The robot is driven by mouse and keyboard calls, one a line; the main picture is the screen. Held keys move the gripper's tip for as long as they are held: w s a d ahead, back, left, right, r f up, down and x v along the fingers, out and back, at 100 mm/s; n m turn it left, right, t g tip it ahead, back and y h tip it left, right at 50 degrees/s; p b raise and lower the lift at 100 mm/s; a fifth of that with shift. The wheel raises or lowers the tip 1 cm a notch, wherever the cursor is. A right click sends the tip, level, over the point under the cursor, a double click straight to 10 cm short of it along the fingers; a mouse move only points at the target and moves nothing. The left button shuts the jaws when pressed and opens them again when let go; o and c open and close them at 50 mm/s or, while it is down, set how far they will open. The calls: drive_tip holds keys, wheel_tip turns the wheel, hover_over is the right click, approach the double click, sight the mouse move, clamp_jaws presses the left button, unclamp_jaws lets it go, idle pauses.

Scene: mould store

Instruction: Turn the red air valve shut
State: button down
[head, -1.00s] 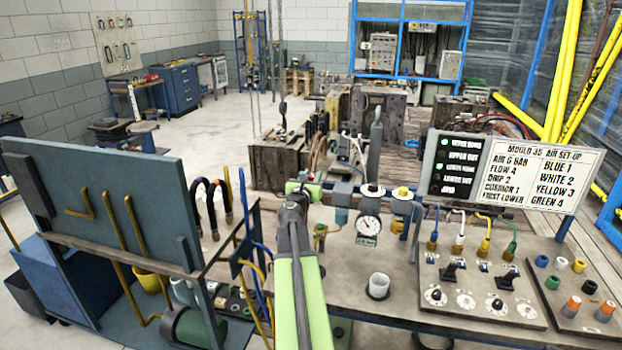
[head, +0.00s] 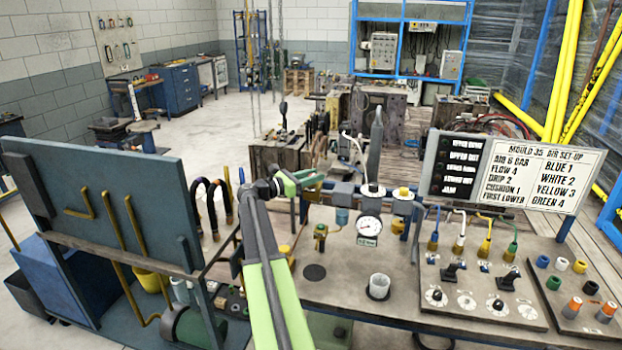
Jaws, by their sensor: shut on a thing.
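My gripper (head: 312,182) is at the left end of the pipe assembly on the bench, reaching in from the left. Its jaws are shut at the valve's place, and the red handle is hidden by them, so its exact angle cannot be told. A round pressure gauge (head: 369,229) hangs from the pipe right of my gripper; its small readout is too small to read surely.
A panel with coloured hoses (head: 470,280) stands right. The white set-up board (head: 527,172) is behind it. A blue-grey rack (head: 110,200) stands close on the left.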

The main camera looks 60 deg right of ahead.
drive_tip(key=shift+s+m+g, duration=0.3)
drive_tip(key=shift+g, duration=0.2)
drive_tip(key=c, duration=1)
unclamp_jaws()
drive_tip(key=shift+s, duration=0.1)
drive_tip(key=shift+c, duration=0.2)
drive_tip(key=shift+w, duration=0.2)
drive_tip(key=v, duration=1.2)
drive_tip(key=shift+r, duration=0.25)
